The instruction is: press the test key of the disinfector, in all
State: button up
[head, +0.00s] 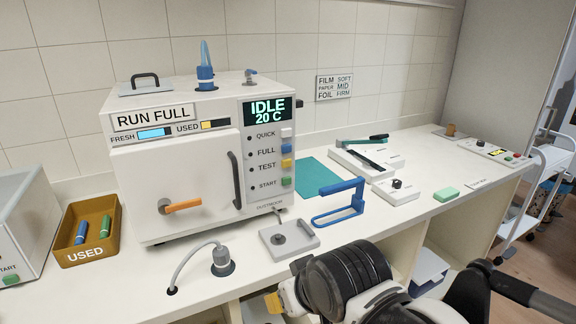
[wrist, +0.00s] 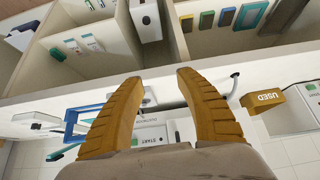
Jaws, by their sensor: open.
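The disinfector (head: 185,155) is a white box on the counter at left of centre in the head view, door shut, display reading IDLE 20 C. Its right panel has a white QUICK key (head: 287,132), blue FULL key (head: 287,148), yellow TEST key (head: 287,163) and green START key (head: 287,181). My gripper (wrist: 160,78) is open and empty; in the head view one orange finger (head: 273,303) shows low at the counter's front edge, below and apart from the keys. The wrist view shows part of the panel with START (wrist: 152,138) between the fingers; the TEST key is not visible there.
A RUN FULL sign (head: 153,117) is on the disinfector. In front stand a hose fitting (head: 222,262), a grey drain tray (head: 290,238) and a blue-handled frame (head: 340,203). A USED bin (head: 88,230) is left. Open shelves lie under the counter.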

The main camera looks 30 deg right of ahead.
grip_shut()
dwell(1.1)
